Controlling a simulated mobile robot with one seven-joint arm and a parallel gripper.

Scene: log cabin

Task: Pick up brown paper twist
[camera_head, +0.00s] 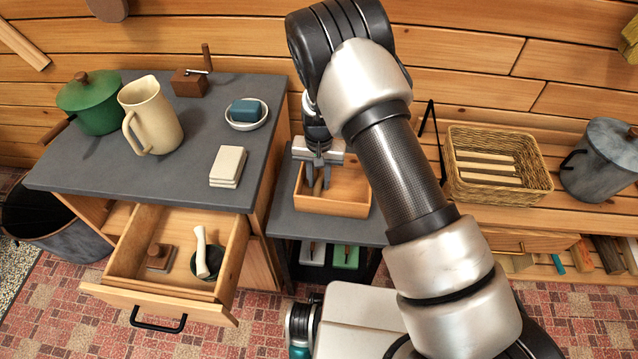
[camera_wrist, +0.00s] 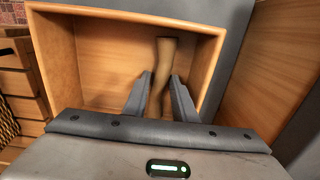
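The brown paper twist (camera_wrist: 164,56) is a narrow tan-brown piece inside a wooden tray (camera_wrist: 210,62). It also shows in the head view (camera_head: 318,187), at the left side of the tray (camera_head: 345,207). My gripper (camera_wrist: 161,77) points down into the tray, with one finger on each side of the twist. The fingers stand apart and look open, with the twist between them; contact is hard to judge. In the head view my gripper (camera_head: 317,180) is over the tray's left part. The twist's near end is hidden by my gripper.
The tray stands on a low grey shelf (camera_head: 290,226). To its left is a grey-topped cabinet (camera_head: 85,165) with an open drawer (camera_head: 190,238), a green pot (camera_head: 92,105) and a cream jug (camera_head: 152,115). A wicker basket (camera_head: 500,190) stands to the right on a wooden bench.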

